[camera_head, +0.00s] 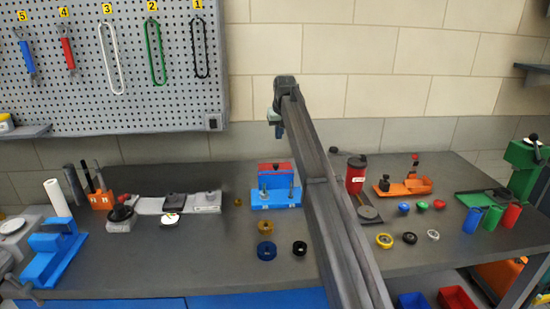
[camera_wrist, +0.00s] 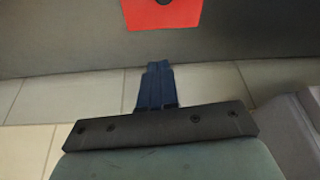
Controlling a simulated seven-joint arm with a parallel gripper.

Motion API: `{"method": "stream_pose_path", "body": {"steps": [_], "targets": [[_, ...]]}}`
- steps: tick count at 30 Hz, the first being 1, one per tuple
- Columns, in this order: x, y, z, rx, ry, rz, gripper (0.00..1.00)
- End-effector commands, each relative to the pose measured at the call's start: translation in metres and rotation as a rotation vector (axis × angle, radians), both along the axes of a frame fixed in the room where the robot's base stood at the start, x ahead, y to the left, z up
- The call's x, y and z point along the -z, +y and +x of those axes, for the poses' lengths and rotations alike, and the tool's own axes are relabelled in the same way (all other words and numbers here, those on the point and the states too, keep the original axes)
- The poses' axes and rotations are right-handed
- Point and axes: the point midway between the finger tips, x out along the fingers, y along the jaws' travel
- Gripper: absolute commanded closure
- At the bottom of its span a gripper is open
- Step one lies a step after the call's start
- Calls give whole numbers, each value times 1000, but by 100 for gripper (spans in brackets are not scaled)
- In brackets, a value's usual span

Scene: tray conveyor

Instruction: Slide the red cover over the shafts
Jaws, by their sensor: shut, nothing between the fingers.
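Two small metal shafts (camera_head: 264,191) rise from the front part of the base, clear of the cover. My gripper (camera_head: 281,133) is high above and behind the base, in front of the tiled wall. In the wrist view my gripper (camera_wrist: 158,66) has its dark blue fingers together, with nothing held. A red panel with a dark spot, apparently the cover (camera_wrist: 160,14), shows beyond the fingertips, cut by the top edge.
My arm crosses the bench and may hide some of it. A red canister (camera_head: 355,175) and an orange fixture (camera_head: 405,186) stand right. A pegboard (camera_head: 110,75) hangs left.

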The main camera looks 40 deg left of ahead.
Motion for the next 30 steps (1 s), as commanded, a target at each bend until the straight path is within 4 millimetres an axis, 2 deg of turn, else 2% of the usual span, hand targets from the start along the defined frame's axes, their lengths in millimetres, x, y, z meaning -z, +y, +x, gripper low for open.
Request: {"method": "stream_pose_path", "body": {"steps": [6, 19, 26, 30], "targets": [[-3, 12, -13, -20, 7, -10, 100], [0, 12, -12, -19, 7, -9, 100], [17, 17, -9, -19, 9, -11, 100], [35, 22, -4, -19, 8, -10, 100]]}}
